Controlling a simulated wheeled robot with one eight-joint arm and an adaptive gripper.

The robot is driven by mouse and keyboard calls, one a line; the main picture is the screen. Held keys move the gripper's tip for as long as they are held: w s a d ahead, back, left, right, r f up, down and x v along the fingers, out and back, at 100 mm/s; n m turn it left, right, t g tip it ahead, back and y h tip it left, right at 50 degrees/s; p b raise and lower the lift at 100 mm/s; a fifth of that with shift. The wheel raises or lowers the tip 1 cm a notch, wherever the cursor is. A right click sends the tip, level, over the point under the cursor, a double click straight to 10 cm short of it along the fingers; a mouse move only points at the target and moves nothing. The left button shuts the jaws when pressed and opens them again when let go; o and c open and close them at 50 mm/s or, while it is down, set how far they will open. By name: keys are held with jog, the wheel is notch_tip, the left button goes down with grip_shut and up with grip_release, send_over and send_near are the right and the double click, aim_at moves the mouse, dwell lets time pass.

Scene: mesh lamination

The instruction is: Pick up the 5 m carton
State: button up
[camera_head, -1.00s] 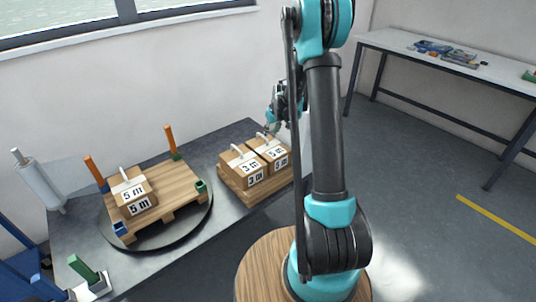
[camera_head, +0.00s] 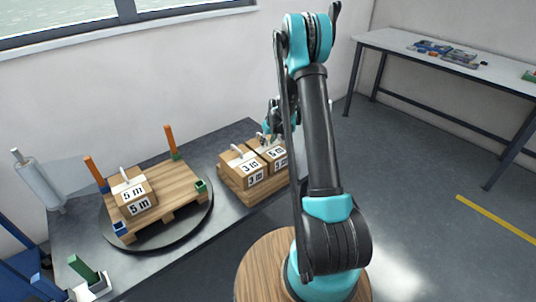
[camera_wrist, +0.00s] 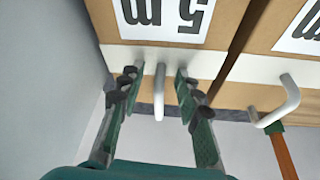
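A brown 5 m carton (camera_head: 279,157) with a white handle sits beside a 3 m carton (camera_head: 243,166) on a wooden stand. In the wrist view, the 5 m carton (camera_wrist: 120,57) appears upside down at the top, with its pale handle (camera_wrist: 159,95) upright between my fingers. My gripper (camera_wrist: 158,74) is open, one finger on each side of the handle, with gaps visible. In the head view my gripper (camera_head: 267,136) is partly hidden at the carton's top. Another 5 m carton (camera_head: 134,192) sits on the pallet at left.
The pallet (camera_head: 172,183) rests on a black round turntable (camera_head: 180,228), with orange posts (camera_head: 170,142) and (camera_head: 95,174) at its corners. A film roll (camera_head: 38,184) stands at far left. The neighbouring carton's handle (camera_wrist: 280,105) is close right of my gripper.

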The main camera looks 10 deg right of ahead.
grip_shut()
jog(key=shift+r, duration=0.1)
dwell(0.6)
